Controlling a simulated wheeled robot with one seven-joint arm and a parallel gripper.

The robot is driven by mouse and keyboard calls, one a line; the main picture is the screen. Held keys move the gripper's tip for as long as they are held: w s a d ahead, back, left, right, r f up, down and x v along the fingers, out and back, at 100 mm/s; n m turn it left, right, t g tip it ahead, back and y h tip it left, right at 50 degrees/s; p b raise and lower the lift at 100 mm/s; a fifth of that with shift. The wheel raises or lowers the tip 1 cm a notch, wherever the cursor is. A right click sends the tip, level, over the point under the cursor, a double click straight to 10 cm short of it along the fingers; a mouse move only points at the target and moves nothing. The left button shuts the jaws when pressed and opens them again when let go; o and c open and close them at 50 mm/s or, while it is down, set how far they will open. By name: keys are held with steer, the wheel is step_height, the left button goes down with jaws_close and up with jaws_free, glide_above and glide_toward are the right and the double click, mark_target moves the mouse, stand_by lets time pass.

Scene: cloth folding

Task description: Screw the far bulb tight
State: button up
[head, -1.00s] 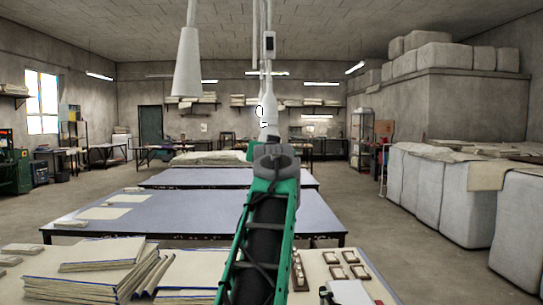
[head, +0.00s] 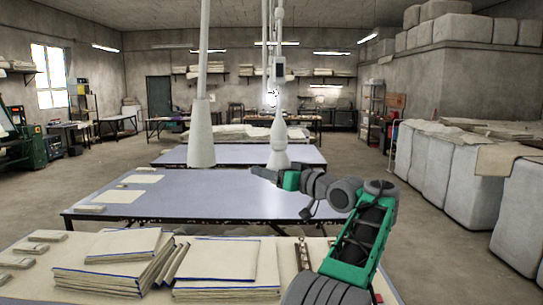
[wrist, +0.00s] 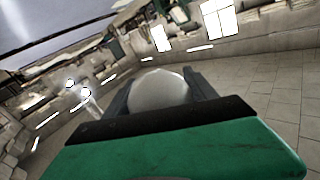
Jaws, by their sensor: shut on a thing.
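In the wrist view a pale round bulb (wrist: 160,90) sits between the two dark fingers of my gripper (wrist: 162,88), which are shut on it. In the head view my gripper (head: 258,172) points left, just below a white hanging lamp fitting (head: 278,150). The held bulb does not show clearly there. I cannot tell whether it touches a socket. A larger white cone-shaped lamp (head: 201,135) hangs to the left, nearer to me. A bright lit spot (head: 271,97) shows behind the middle cord.
Below are blue-topped tables (head: 180,200) and a near table with stacked cloth (head: 120,260). Large pale bales (head: 465,180) line the right. The air left of the gripper is open up to the cone lamp.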

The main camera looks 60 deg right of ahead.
steer(key=shift+r+n+y+p, duration=0.1)
steer(key=shift+n+y+p, duration=0.2)
steer(key=shift+y+p, duration=0.1)
steer(key=o, duration=1.2)
steer(key=shift+w, duration=0.1)
steer(key=shift+o, duration=0.6)
steer(key=shift+a, duration=0.2)
